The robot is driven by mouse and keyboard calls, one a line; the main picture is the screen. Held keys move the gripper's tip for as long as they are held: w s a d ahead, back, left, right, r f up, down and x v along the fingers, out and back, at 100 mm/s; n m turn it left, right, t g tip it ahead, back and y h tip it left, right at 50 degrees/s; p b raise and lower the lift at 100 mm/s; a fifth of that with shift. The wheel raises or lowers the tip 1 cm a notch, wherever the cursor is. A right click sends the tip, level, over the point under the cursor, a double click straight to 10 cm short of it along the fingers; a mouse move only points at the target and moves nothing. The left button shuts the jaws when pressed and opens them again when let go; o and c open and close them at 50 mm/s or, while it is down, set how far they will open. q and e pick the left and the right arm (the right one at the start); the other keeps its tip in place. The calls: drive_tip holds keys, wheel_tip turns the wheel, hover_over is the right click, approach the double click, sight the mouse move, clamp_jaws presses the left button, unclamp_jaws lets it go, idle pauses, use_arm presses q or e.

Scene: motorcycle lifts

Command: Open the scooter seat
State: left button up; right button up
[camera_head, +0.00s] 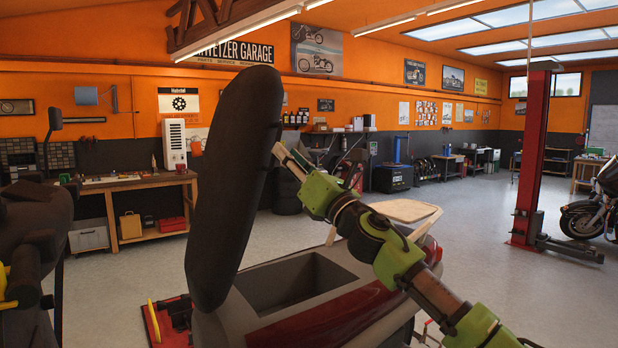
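The dark scooter seat (236,190) stands almost upright, raised on its lower end. The scooter body (335,318), grey with dark red panels, shows below it, with the rectangular storage opening (295,282) uncovered. My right gripper (284,155) is at the upper right side of the seat, its pale fingers pointing up and left toward the seat's edge. I cannot tell whether the fingertips touch the seat or how far apart they are. My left gripper is not in view.
The scooter's dark front part with a mirror (55,118) is at the left edge. A red lift part (170,322) lies beside the scooter. A workbench (140,183) stands behind. A red lift post (532,155) and a motorcycle (597,208) are at right, with open floor between.

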drive_tip(key=v, duration=0.8)
drive_tip(key=shift+s+f, duration=0.1)
drive_tip(key=shift+f, duration=0.05)
